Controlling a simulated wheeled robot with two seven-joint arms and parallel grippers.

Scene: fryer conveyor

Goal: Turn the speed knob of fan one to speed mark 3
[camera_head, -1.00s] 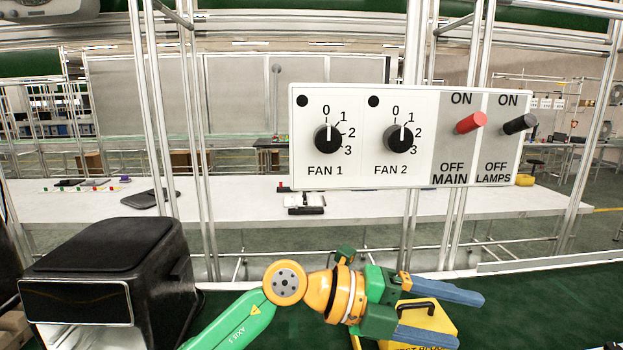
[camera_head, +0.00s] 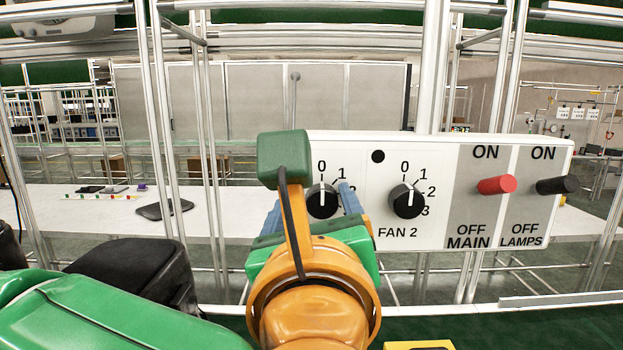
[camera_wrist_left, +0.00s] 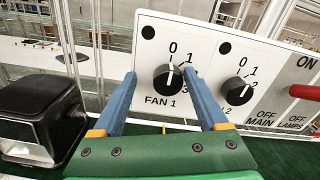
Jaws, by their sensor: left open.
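The white control panel (camera_head: 450,160) carries the fan one knob (camera_head: 322,200), a black dial whose white line points up at 0. Its marks 0 and 1 show, while the lower marks are partly hidden by my gripper. My left gripper (camera_head: 311,198) is open in front of the knob, its blue fingers to either side. In the left wrist view the fan one knob (camera_wrist_left: 168,77) sits between the open finger tips of the left gripper (camera_wrist_left: 159,75). I cannot tell whether the fingers touch it. My right gripper is not in view.
The fan two knob (camera_head: 406,201), also at 0, is close to the right of my gripper. Further right are the red main switch (camera_head: 496,185) and black lamps switch (camera_head: 557,185). A black machine (camera_head: 135,268) stands at lower left. Metal posts rise behind the panel.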

